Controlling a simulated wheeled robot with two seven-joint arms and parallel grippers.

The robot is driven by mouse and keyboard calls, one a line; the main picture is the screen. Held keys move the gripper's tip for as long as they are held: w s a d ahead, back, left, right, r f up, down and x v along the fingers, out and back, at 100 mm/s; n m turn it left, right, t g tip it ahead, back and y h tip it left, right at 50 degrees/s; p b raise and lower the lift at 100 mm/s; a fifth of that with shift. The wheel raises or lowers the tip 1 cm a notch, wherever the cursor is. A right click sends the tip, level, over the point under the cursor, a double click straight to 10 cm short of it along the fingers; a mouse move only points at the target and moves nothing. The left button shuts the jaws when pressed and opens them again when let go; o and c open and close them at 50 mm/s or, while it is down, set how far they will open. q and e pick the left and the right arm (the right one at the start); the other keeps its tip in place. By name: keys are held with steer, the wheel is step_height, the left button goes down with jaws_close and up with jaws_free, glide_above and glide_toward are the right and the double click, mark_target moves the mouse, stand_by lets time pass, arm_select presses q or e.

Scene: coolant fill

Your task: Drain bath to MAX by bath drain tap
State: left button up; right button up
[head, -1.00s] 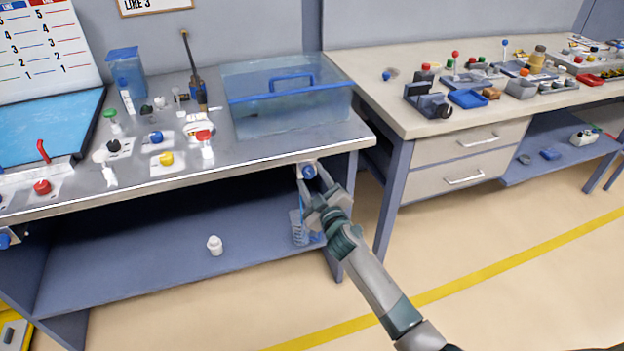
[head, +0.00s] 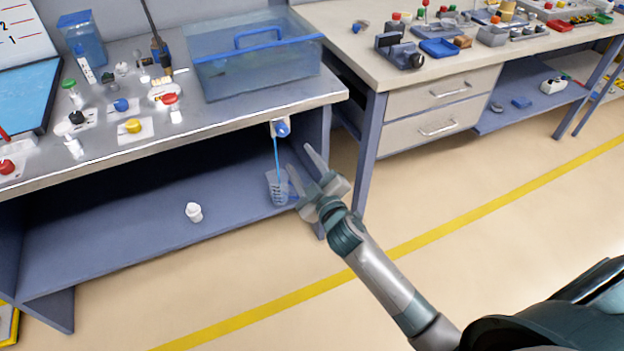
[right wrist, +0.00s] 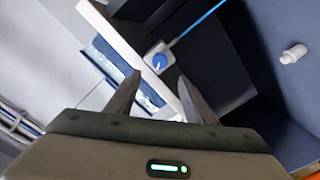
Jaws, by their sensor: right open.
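The clear bath (head: 255,72) with bluish liquid and a blue handle bar stands at the bench's right end. The MAX mark is too small to read. The blue bath drain tap (head: 281,129) sits on the bench's front edge below it. A thin blue stream runs from the tap into a clear graduated beaker (head: 277,191) on the lower shelf. My right gripper (head: 303,164) is open and empty, below and right of the tap, not touching it. The right wrist view shows the tap (right wrist: 159,61) beyond the open fingers. My left gripper is out of view.
Several coloured knobs and valves sit on the bench top, with a blue jug (head: 84,40) at the back. A second bench with drawers (head: 440,95) stands to the right. The floor in front is clear.

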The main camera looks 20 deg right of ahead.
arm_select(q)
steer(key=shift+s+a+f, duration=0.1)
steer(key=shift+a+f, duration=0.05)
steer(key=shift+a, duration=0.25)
arm_select(e)
steer(key=shift+s+d, duration=0.1)
steer(key=shift+s, duration=2.8)
steer(key=shift+f, duration=0.1)
